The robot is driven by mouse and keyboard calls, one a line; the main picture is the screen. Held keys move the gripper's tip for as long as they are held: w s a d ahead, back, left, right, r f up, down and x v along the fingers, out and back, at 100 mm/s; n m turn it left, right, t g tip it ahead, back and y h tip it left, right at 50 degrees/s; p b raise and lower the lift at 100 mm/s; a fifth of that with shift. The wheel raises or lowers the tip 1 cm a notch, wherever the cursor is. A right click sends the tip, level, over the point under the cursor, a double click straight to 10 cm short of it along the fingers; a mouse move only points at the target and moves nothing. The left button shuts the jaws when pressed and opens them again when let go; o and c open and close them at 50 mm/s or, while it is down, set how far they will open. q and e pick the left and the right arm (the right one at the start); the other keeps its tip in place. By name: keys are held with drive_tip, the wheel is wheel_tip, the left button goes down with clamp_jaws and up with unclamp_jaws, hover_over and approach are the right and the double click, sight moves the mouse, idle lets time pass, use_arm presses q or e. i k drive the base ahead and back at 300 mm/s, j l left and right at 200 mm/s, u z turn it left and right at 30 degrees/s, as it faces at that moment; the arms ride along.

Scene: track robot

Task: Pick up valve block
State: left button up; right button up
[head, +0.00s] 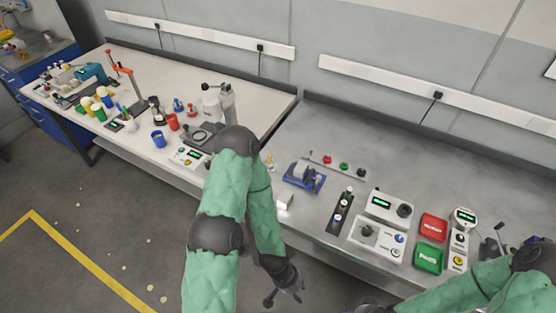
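I cannot tell for certain which piece is the valve block. A narrow dark block with round fittings (340,211) stands near the front edge of the right grey bench. A blue vise-like fixture (304,178) with a grey piece on it sits to its left. A small pale block (285,201) lies at the bench's front edge, partly behind my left arm. My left gripper (284,295) hangs below and in front of the bench edge, fingers spread and empty, apart from these things. My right arm enters at the lower right; its gripper is largely cut off by the bottom edge.
Control boxes (376,238), a red tray (433,226) and a green tray (429,258) crowd the right bench's front. A strip with coloured knobs (337,165) lies behind. The left bench (150,70) holds cups and tools. The grey bench's back is clear.

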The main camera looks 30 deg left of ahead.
sight(301, 169)
drive_tip(key=j+u, duration=0.1)
drive_tip(key=u, duration=0.65)
